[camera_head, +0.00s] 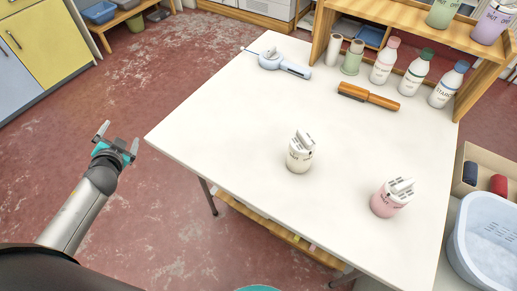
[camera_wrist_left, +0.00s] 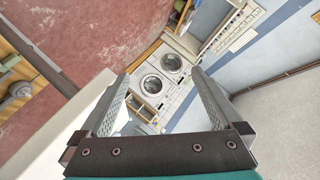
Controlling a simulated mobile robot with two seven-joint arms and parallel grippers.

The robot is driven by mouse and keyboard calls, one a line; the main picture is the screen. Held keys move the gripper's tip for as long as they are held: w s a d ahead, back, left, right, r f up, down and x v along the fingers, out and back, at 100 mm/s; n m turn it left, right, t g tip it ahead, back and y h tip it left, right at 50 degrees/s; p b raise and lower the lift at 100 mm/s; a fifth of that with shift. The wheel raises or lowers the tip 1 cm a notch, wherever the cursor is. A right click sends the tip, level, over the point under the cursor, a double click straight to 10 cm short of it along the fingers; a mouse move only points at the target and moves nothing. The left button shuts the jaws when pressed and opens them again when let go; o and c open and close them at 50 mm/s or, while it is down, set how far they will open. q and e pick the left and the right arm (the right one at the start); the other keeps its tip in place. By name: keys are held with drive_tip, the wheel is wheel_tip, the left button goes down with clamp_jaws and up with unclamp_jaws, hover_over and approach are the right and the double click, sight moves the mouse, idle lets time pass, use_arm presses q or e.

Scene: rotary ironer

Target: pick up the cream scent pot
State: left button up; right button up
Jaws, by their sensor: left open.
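The cream scent pot (camera_head: 299,157) stands upright on the white table (camera_head: 225,130), near the middle of its front half. It has a white slotted top piece. A similar pink pot (camera_head: 387,200) stands to its right, nearer the table's front right corner. My left gripper (camera_head: 117,139) is open and empty, left of the table and well apart from the cream pot. In the left wrist view my left gripper (camera_wrist_left: 157,100) shows its two fingers spread with nothing between them; the pot is not in that view. My right gripper is not in view.
An orange-brown tool (camera_head: 368,97), several capped bottles (camera_head: 384,62) and a light blue handled device (camera_head: 283,65) lie or stand toward the back. A wooden shelf (camera_head: 400,20) rises behind them. The table's left part is clear.

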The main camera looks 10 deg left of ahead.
sight(305, 136)
use_arm(q)
drive_tip(key=d+h, duration=0.1)
drive_tip(key=d, duration=0.5)
drive_tip(key=w+d+t+h, duration=0.1)
drive_tip(key=d, duration=0.6)
drive_tip(key=d+r+h, duration=0.1)
drive_tip(key=d, duration=0.6)
drive_tip(key=shift+w+t+h, duration=0.4)
drive_tip(key=s+d+h, duration=0.1)
drive_tip(key=d, duration=0.5)
drive_tip(key=s+d+h, duration=0.1)
drive_tip(key=d, duration=0.5)
drive_tip(key=s+d+n+h, duration=0.1)
drive_tip(key=d, duration=0.4)
drive_tip(key=shift+s+d+r, duration=0.3)
drive_tip(key=shift+d, duration=0.1)
drive_tip(key=d+r, duration=0.1)
drive_tip(key=d, duration=0.2)
drive_tip(key=s+d+r+h, duration=0.1)
drive_tip(key=d, duration=0.2)
drive_tip(key=s+d+r+n+h, duration=0.1)
drive_tip(key=d, duration=0.2)
drive_tip(key=shift+d, duration=0.35)
drive_tip(key=shift+x, duration=5.75)
drive_tip(key=shift+s+d+f, duration=0.1)
drive_tip(key=shift+s+f, duration=0.05)
drive_tip(key=shift+c, duration=0.2)
